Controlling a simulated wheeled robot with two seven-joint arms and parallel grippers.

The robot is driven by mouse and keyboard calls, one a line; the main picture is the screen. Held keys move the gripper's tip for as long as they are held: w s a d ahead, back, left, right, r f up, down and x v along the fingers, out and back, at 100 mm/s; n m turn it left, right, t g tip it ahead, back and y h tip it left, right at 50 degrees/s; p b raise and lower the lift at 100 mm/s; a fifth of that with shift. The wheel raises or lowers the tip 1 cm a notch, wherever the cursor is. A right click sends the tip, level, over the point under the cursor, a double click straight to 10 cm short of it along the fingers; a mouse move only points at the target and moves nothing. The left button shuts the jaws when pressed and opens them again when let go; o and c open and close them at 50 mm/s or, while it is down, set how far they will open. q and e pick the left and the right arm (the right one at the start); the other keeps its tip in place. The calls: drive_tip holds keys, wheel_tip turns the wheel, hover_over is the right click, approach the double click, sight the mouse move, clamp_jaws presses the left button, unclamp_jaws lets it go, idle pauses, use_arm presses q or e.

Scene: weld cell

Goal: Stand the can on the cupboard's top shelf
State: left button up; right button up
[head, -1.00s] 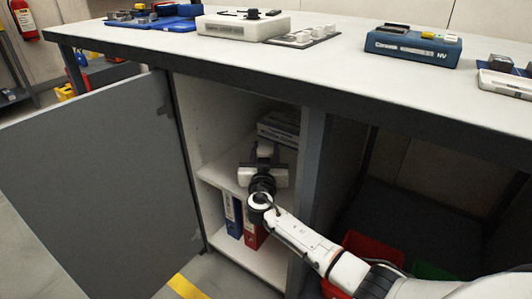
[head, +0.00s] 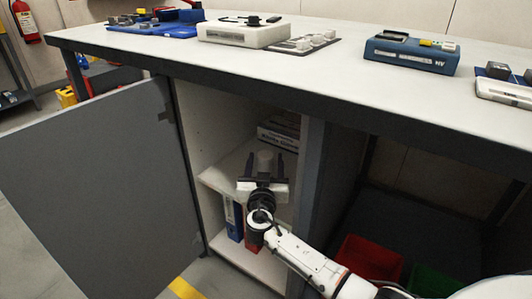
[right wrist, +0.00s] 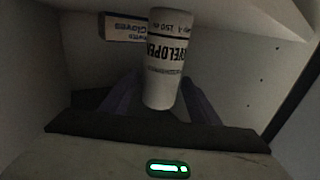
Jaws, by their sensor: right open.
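The pale can (head: 264,161) is upright inside the open cupboard, above the upper shelf (head: 213,179). In the right wrist view the can (right wrist: 165,55) shows a dark "DEVELOPER" label. My right gripper (head: 264,157) is open, with one dark finger on each side of the can and gaps between. Its palm is in front of the can and hides the can's base in the head view, so its contact with the shelf cannot be seen there. My left gripper is not in view.
A labelled box (head: 280,135) lies behind the can on the shelf. Blue (head: 234,218) and red (head: 253,235) binders stand in the lower compartment. The grey cupboard door (head: 95,190) stands open at left. The worktop (head: 330,60) overhangs above. A red bin (head: 368,257) is at right.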

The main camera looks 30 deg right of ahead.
drive_tip(key=p+v, duration=0.1)
drive_tip(key=v, duration=0.5)
drive_tip(key=shift+s+a, duration=0.25)
drive_tip(key=shift+s, duration=0.05)
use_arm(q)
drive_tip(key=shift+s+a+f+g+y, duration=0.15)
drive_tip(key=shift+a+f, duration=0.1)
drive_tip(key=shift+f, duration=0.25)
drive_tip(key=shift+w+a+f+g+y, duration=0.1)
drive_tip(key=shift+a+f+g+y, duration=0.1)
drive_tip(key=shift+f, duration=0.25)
use_arm(e)
drive_tip(key=shift+s+a, duration=0.4)
drive_tip(key=shift+s, duration=0.1)
